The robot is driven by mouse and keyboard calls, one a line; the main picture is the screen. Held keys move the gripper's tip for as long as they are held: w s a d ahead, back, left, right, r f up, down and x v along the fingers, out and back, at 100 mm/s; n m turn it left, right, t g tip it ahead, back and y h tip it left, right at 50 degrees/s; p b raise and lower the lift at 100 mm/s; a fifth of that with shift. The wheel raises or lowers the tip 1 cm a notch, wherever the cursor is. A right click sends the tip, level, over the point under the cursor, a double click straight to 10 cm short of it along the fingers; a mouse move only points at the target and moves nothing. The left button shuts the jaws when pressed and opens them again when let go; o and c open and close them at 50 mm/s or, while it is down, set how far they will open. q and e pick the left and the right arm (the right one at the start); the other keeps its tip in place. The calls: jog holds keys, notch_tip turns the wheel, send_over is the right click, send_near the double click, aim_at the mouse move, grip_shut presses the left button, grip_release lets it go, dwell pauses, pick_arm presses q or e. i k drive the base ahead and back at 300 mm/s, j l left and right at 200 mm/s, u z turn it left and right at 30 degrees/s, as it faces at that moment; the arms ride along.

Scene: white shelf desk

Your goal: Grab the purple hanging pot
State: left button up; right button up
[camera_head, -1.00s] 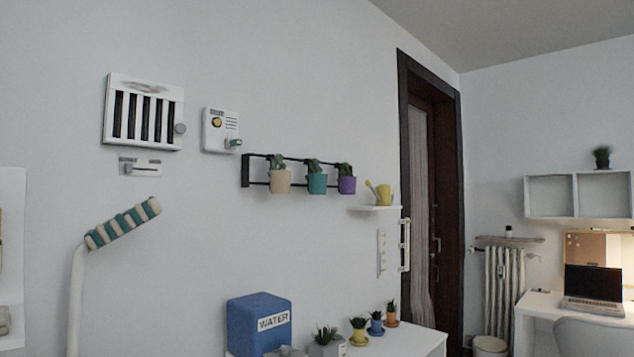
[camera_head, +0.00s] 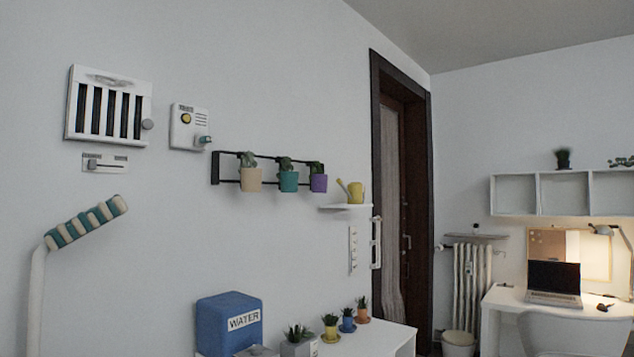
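The purple hanging pot (camera_head: 319,183) hangs at the right end of a black wall rail (camera_head: 216,168), with a green plant in it. To its left on the same rail hang a teal pot (camera_head: 289,181) and a beige pot (camera_head: 251,180), each with a plant. Neither of my grippers shows in the head view.
A small white shelf (camera_head: 344,207) with a yellow watering can (camera_head: 355,192) is right of the purple pot. Below stand a blue water box (camera_head: 229,324) and several small potted plants on a white top (camera_head: 391,340). A dark door frame (camera_head: 430,200) is further right.

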aim_at(318, 182)
jog(key=i+l+u, duration=0.3)
jog(key=i+l, duration=0.25)
jog(key=i, duration=0.35)
jog(key=i+l+u, duration=0.3)
jog(key=i+l, duration=0.45)
jog(key=i, duration=0.1)
